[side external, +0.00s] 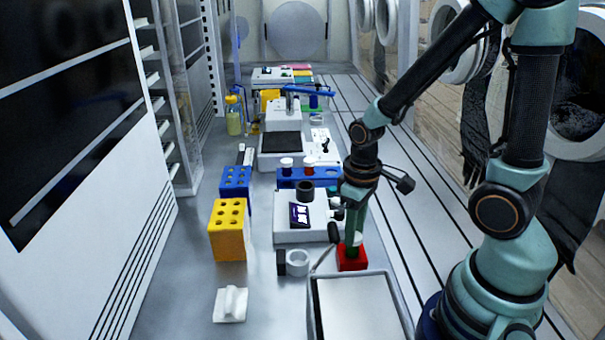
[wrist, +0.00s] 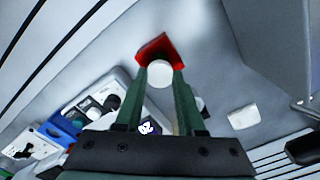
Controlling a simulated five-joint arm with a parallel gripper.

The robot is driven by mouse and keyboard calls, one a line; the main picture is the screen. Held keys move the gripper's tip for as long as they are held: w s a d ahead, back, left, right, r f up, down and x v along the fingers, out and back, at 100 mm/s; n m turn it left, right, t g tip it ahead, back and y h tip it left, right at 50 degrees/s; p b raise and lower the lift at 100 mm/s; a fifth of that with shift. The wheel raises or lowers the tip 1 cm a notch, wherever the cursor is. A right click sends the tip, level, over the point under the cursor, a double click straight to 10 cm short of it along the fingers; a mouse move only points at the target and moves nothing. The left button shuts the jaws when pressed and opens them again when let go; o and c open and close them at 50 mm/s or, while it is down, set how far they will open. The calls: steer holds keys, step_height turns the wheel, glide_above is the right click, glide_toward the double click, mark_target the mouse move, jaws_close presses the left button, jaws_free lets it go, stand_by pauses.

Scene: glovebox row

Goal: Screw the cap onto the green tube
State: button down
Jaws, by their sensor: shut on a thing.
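A white round cap (wrist: 159,74) sits between the fingertips of my gripper (wrist: 160,70), which is shut on it. In the side view the cap (side external: 358,239) shows as a small white patch at the fingertips. My gripper (side external: 352,241) points down, with its green fingers just above a red block (side external: 352,260). The red block (wrist: 153,48) also shows right behind the cap in the wrist view. I cannot make out the green tube separately from my green fingers; the cap and fingers may hide it. I cannot tell whether the cap touches a tube.
A white device with a display (side external: 291,234) stands left of my gripper. A pale tray (side external: 314,318) is in front. A yellow rack (side external: 228,240), blue racks and a small white piece (side external: 230,304) stand left. A blue rack with capped tubes (side external: 325,175) is behind.

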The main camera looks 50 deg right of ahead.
steer(key=m, duration=0.5)
steer(key=shift+m, duration=0.4)
steer(key=shift+c, duration=2.2)
jaws_free()
steer(key=shift+r, duration=0.1)
step_height(320, 180, up, 18)
steer(key=w+a+n+t, duration=0.2)
steer(key=n+t, duration=0.2)
steer(key=t, duration=0.1)
steer(key=shift+a+f+n+t, duration=0.2)
steer(key=shift+a+n+t, duration=0.05)
steer(key=shift+n+t, duration=0.05)
